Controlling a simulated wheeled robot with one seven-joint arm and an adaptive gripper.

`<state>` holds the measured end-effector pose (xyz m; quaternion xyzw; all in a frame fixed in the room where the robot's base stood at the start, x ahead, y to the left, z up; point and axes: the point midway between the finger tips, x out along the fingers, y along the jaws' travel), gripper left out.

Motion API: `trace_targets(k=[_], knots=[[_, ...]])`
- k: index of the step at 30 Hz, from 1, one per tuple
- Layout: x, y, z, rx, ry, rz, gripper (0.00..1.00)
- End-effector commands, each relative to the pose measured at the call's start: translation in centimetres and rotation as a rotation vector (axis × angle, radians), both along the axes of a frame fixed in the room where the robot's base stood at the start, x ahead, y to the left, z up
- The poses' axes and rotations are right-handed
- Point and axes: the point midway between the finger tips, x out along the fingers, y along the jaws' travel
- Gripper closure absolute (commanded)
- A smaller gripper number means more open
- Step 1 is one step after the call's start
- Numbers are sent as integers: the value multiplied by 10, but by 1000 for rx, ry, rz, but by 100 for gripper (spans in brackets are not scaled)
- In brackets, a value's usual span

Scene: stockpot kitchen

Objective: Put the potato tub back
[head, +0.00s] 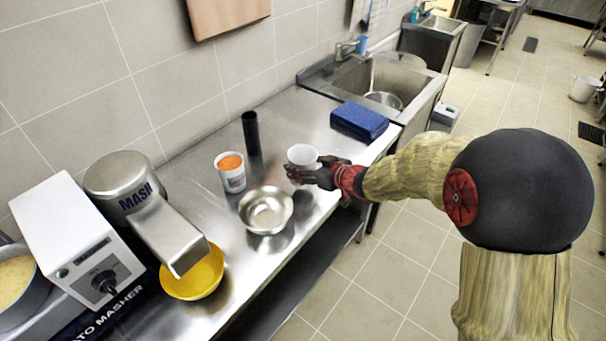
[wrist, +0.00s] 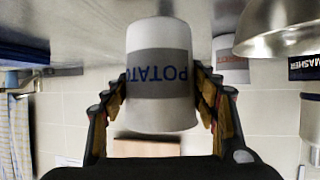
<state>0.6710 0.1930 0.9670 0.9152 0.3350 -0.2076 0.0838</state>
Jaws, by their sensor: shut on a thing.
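The potato tub (head: 303,155) is a white tub with a grey band. Its blue lettering reads POTATO upside down in the wrist view (wrist: 160,85). My gripper (head: 312,174) is shut on the tub, with one finger on each side of it in the wrist view (wrist: 160,103). The tub is near the counter's front edge, right of the steel bowl. Whether its base touches the counter I cannot tell. The inside of the tub looks pale in the head view.
On the steel counter (head: 205,195), a tub with orange contents (head: 232,178), a black cylinder (head: 251,133) and a steel bowl (head: 266,211) stand left of my gripper. A blue folded cloth (head: 359,121) lies behind, near the sink (head: 375,80). A masher (head: 150,205) overhangs a yellow bowl (head: 195,279).

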Motion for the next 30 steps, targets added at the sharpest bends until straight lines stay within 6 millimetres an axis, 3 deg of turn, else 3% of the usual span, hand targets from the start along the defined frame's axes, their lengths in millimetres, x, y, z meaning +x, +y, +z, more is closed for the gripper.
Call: trace_targets(k=[9,25,26,30], knots=[[4,1,-36,0,3,0,82],[5,1,-40,0,-1,1,82],[4,1,-40,0,0,1,41],[4,1,-39,0,1,1,33]])
